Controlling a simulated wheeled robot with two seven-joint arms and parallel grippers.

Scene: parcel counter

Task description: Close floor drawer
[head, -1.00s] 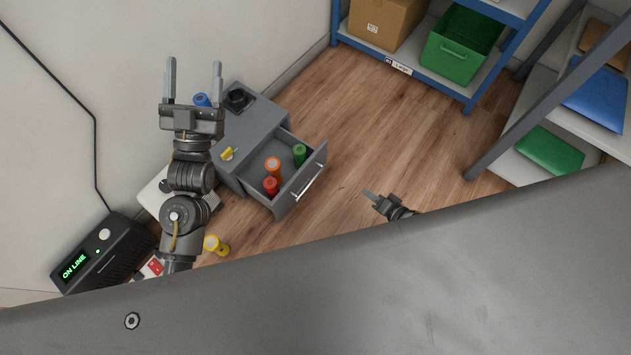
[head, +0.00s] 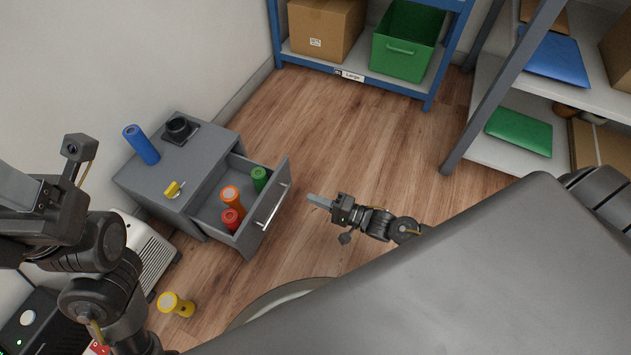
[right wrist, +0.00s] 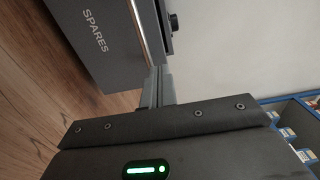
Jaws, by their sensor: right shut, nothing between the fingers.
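The grey floor drawer (head: 212,215) stands pulled out of its small grey cabinet (head: 150,185). A red, an orange and a green cylinder stand inside it. Its front carries a silver bar handle (head: 272,206). My right gripper (head: 313,199) is shut and empty, to the right of the drawer front, with its fingertips pointing at it and a gap of floor showing between. In the right wrist view the shut fingers (right wrist: 157,86) show below a grey face lettered SPARES (right wrist: 98,35). My left arm is at the left edge; its fingertips are out of view.
A yellow object (head: 176,305) lies on the floor. A blue-framed shelf (head: 353,77) stands behind. The wooden floor right of the drawer is clear.

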